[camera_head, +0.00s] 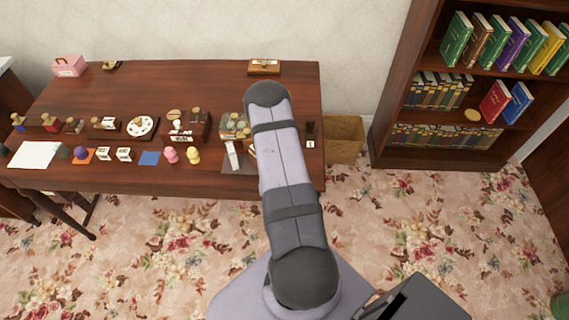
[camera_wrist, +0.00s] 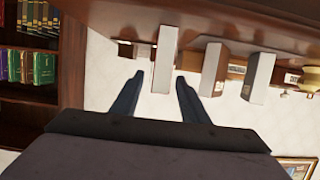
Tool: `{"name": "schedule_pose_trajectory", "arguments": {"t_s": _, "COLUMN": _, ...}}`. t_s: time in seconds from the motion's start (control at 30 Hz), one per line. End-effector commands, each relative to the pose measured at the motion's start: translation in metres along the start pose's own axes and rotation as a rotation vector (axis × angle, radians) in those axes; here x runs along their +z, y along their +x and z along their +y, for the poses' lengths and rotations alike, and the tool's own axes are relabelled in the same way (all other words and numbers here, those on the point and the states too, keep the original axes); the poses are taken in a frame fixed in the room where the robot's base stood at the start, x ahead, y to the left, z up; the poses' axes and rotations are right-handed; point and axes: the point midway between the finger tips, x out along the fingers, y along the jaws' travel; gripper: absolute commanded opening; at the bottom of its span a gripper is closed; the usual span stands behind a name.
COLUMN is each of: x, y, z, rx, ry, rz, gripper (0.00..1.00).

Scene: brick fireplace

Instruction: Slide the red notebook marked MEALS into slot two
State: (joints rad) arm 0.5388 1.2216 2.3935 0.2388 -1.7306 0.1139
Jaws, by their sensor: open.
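My gripper (camera_wrist: 160,76) is open in the wrist view, where the desk appears upside down. A narrow pale upright slab (camera_wrist: 164,85) lines up with the gap between its fingers; I cannot tell whether it is between them or beyond. My arm hides the gripper there. No slot number is legible.
The brown desk (camera_head: 200,80) holds stamps, a round white dish (camera_head: 141,126), a pink box (camera_head: 69,65) and a white paper sheet (camera_head: 34,154). A bookcase (camera_head: 440,155) stands right, beside a wicker basket (camera_head: 344,138). The desk's back middle is mostly clear.

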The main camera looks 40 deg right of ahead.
Motion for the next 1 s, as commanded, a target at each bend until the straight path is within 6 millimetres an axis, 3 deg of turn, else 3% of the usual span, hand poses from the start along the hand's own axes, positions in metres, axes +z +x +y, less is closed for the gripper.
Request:
{"name": "schedule_pose_trajectory", "arguments": {"t_s": 0.17, "x": -0.0007, "y": 0.0112, "z": -0.0002, "rx": -0.001, "ry": 0.0, "rz": 0.002, "gripper": 0.41}}
{"name": "schedule_pose_trajectory", "arguments": {"t_s": 0.43, "x": -0.0006, "y": 0.0124, "z": -0.0003, "rx": -0.001, "ry": -0.001, "rz": 0.0, "gripper": 0.41}}
{"name": "schedule_pose_trajectory", "arguments": {"t_s": 0.6, "x": -0.0005, "y": 0.0123, "z": -0.0002, "rx": -0.001, "ry": -0.001, "rz": 0.0, "gripper": 0.02}}
{"name": "schedule_pose_trajectory", "arguments": {"t_s": 0.63, "x": -0.0005, "y": 0.0122, "z": -0.0002, "rx": -0.001, "ry": -0.001, "rz": 0.0, "gripper": 0.0}}
{"name": "schedule_pose_trajectory", "arguments": {"t_s": 1.0, "x": -0.0017, "y": 0.0119, "z": -0.0002, "rx": -0.001, "ry": -0.001, "rz": 0.001, "gripper": 0.0}}
